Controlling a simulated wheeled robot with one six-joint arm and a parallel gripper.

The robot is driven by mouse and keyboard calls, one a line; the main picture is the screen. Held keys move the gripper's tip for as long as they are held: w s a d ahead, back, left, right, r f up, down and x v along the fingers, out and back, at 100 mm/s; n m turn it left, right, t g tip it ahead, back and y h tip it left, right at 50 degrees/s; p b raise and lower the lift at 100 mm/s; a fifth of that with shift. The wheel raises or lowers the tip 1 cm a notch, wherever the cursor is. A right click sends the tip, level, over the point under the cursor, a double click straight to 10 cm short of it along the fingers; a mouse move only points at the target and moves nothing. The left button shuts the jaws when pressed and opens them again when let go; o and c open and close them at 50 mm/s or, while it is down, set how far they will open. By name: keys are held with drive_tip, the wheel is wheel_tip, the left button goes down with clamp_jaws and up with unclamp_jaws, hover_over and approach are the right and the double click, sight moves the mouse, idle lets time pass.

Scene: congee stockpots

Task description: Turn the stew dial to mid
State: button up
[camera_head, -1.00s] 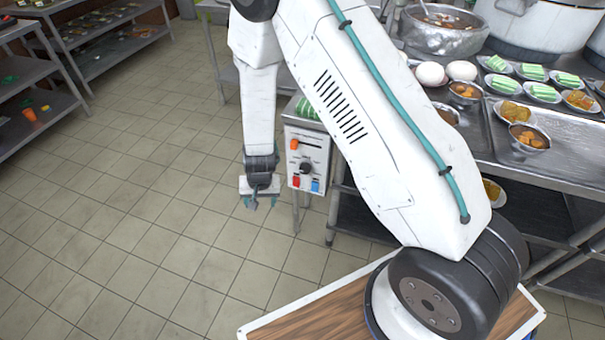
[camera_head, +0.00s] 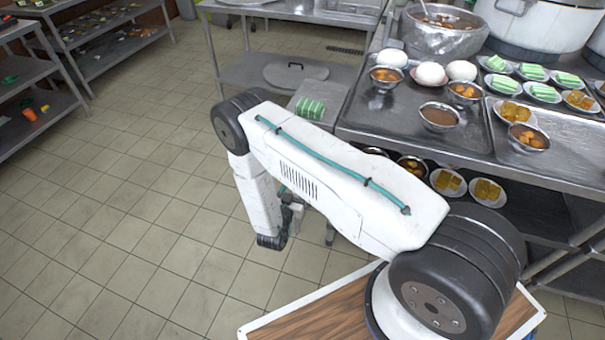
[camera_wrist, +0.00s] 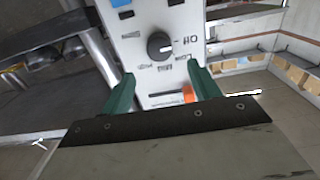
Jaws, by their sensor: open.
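The stew dial (camera_wrist: 160,46) is a round black knob on a white control panel (camera_wrist: 140,30) in the wrist view. The panel appears upside down there, with OFF, LOW and MID labels around the knob. A light mark on the knob seems to face the OFF side. My gripper (camera_wrist: 163,90) is open and empty, its two teal fingers pointing at the panel. The knob appears just beyond the fingertips, roughly between them; I cannot tell touch, but they look apart. In the head view, my arm hides the panel and most of the gripper.
An orange slider (camera_wrist: 188,92) sits on the panel close to the right finger. Blue switches (camera_wrist: 127,14) are at the panel's far edge. A green striped item (camera_head: 311,108) lies above the panel. A steel counter (camera_head: 365,115) with bowls and plates stands right; the tiled floor left is clear.

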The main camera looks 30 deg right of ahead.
drive_tip(key=x, duration=0.7)
drive_tip(key=shift+w+d, duration=0.2)
drive_tip(key=c, duration=1)
